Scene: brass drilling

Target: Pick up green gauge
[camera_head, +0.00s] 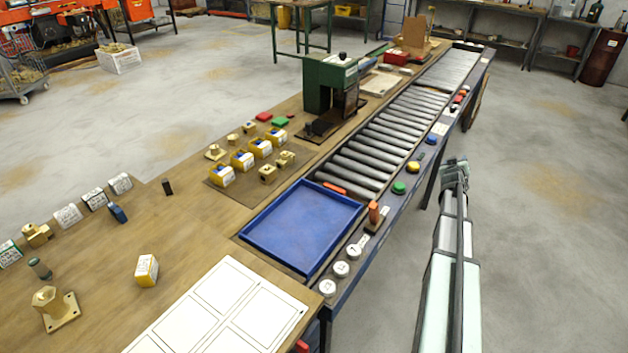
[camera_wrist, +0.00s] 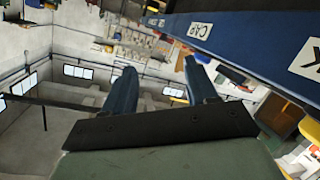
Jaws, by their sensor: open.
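A small dark green cylinder (camera_head: 40,268) stands on the wooden bench at the left in the head view and looks like the green gauge. A flat bright green block (camera_head: 279,121) lies farther back, so I cannot be certain which is the gauge. My gripper shows in the wrist view (camera_wrist: 162,84) with two blue fingers apart and nothing between them. My arm (camera_head: 454,230) is at the right in the head view, beyond the conveyor edge and far from the cylinder.
A brass flanged piece (camera_head: 54,309) stands close in front of the cylinder, and a yellow-white box (camera_head: 146,270) is to its right. A blue tray (camera_head: 302,226), roller conveyor (camera_head: 355,150) and green press (camera_head: 330,88) lie between my arm and the bench's left side. The bench's left-middle is mostly clear.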

